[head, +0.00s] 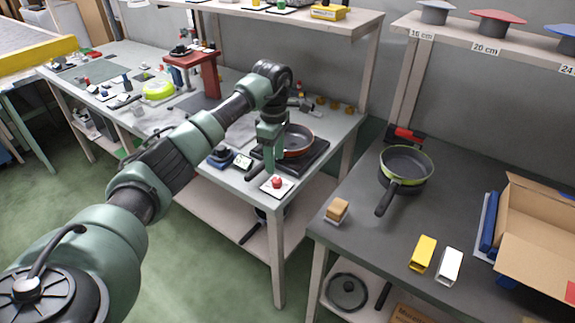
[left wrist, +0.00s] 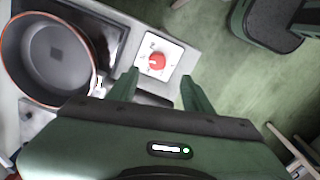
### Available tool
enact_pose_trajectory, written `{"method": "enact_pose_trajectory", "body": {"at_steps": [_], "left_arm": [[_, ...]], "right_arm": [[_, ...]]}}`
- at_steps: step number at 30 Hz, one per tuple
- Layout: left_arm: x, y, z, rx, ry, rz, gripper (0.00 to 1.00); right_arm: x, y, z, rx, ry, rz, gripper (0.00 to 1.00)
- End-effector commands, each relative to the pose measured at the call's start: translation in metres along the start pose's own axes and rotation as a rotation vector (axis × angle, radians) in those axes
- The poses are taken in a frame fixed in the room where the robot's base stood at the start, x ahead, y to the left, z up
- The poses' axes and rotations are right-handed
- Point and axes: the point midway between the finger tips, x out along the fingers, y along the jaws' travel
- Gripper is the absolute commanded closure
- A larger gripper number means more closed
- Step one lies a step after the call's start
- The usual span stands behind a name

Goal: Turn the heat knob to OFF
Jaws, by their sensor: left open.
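The heat knob (head: 277,182) is a red dial on a white square plate at the front corner of the left bench. In the left wrist view the knob (left wrist: 156,61) shows at the top middle, with small marks around it too blurred to read. My left gripper (head: 266,166) is above the bench, close to the knob and beside the pan. In the left wrist view its two fingers (left wrist: 159,80) are spread apart and empty, with the knob beyond the gap between them. No contact with the knob shows. My right gripper is not in view.
An orange-rimmed pan (head: 297,141) sits on the dark hotplate (head: 318,157) behind the knob; the pan (left wrist: 48,55) is left of it in the left wrist view. A green-rimmed pan (head: 407,163) and an open carton (head: 540,235) stand on the right table (head: 365,225).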

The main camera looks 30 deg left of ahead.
Motion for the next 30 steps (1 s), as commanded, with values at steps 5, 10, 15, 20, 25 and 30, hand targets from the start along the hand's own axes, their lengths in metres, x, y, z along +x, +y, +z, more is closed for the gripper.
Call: {"method": "enact_pose_trajectory", "body": {"at_steps": [5, 10, 15, 20, 25, 30], "left_arm": [[0.007, -0.001, 0.000, -0.001, -0.001, -0.004, 0.50], [0.032, -0.001, 0.001, -0.001, -0.002, -0.006, 0.50], [0.059, -0.001, 0.001, -0.001, -0.002, -0.005, 0.50], [0.074, -0.001, 0.001, -0.001, -0.003, -0.002, 0.50], [0.079, 0.000, 0.000, -0.001, -0.001, 0.000, 0.50], [0.079, 0.000, 0.000, -0.001, -0.002, 0.000, 0.52]], "right_arm": [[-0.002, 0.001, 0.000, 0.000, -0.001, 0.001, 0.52], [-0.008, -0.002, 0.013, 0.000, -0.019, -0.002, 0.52], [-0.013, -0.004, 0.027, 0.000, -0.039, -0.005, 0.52], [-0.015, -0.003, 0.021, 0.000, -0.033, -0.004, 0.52], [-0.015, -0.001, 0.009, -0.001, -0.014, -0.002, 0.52], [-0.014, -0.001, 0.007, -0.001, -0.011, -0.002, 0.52]]}}
